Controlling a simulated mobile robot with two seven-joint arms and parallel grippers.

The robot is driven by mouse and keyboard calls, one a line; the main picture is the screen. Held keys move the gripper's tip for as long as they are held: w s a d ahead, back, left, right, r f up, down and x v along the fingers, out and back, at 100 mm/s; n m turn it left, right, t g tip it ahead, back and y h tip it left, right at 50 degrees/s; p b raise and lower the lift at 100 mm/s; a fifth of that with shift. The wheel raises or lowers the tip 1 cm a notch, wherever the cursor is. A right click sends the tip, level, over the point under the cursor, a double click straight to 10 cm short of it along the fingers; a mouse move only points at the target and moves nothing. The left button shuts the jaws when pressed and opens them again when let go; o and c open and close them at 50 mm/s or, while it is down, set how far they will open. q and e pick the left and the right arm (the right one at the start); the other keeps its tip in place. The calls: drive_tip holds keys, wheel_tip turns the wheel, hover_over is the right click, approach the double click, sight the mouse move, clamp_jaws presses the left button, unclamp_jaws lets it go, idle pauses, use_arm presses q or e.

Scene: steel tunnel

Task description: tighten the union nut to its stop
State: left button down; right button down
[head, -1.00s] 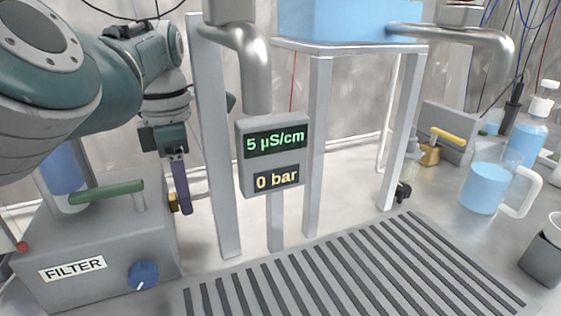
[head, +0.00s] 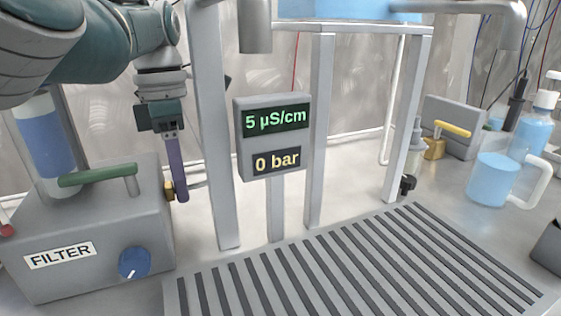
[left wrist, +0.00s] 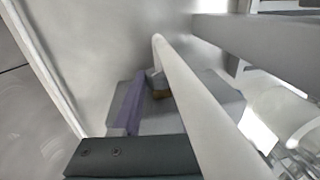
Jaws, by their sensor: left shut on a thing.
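The brass union nut (head: 168,189) sits at the right side of the grey FILTER box (head: 92,235), mostly behind my gripper, with a thin pipe running to the right from there. My left gripper (head: 176,190) comes down from above with long purple fingers and is shut on the nut. In the left wrist view, a purple finger (left wrist: 128,106) reaches down beside the brass nut (left wrist: 160,84), and a pale pipe (left wrist: 195,105) crosses in front. How far the nut is turned cannot be told. My right gripper is not in view.
A green-handled lever (head: 98,176) and a blue knob (head: 134,263) are on the box. A display (head: 272,137) reads 5 µS/cm and 0 bar. Metal stand legs (head: 213,150) rise close to my gripper's right. A slotted drain grate (head: 350,255) lies in front; a jug (head: 490,180) stands right.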

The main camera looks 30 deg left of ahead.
use_arm(q)
drive_tip(key=shift+c, duration=2.2)
unclamp_jaws()
drive_tip(key=shift+r, duration=0.1)
wheel_tip(320, 180, up, 10)
drive_tip(key=p, duration=0.1)
drive_tip(key=shift+w+a+p, duration=0.35)
drive_tip(key=shift+w+a, duration=0.05)
drive_tip(key=shift+a, duration=0.05)
drive_tip(key=shift+a, duration=0.1)
